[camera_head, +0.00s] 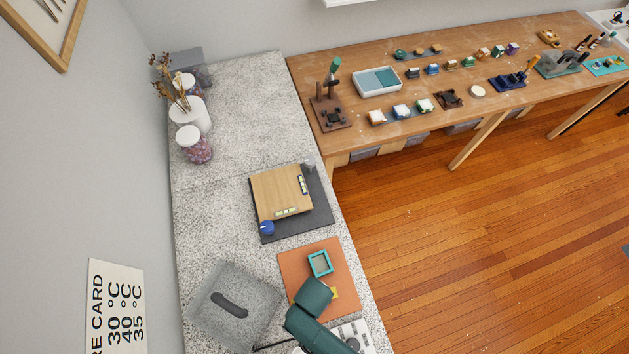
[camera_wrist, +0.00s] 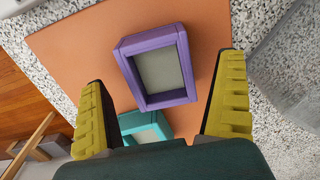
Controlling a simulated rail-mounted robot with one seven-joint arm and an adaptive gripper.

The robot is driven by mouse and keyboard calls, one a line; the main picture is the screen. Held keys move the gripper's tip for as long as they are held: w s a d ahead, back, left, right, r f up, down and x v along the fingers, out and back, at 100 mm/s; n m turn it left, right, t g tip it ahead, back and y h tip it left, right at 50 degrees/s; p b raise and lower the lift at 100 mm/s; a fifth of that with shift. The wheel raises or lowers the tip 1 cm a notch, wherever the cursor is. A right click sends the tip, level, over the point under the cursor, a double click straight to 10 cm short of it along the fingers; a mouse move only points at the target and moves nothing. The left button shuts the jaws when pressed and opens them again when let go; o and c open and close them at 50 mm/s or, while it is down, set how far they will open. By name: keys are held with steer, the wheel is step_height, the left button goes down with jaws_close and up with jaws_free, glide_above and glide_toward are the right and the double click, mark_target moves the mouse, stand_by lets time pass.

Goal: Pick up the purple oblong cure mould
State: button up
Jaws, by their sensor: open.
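The purple oblong cure mould (camera_wrist: 168,99) lies on the orange mat (camera_wrist: 70,50) in the wrist view. It is a rectangular frame with a pale grey inside, slightly tilted in the picture. My gripper (camera_wrist: 162,108) is open, with ribbed yellow fingers either side of the picture. The mould shows ahead of and between them, with no visible contact. In the head view my gripper (camera_head: 334,292) hangs over the mat, and my arm hides the purple mould there.
A teal mould (camera_wrist: 145,127) lies close beside the purple one, partly hidden by my gripper; it also shows in the head view (camera_head: 320,263). A grey translucent lidded box (camera_head: 225,302) stands left of the mat. A wooden board (camera_head: 280,192) lies behind it.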

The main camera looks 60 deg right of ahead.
steer(key=shift+f, duration=0.6)
steer(key=c, duration=1.3)
steer(key=shift+c, duration=0.2)
steer(key=shift+r, duration=0.15)
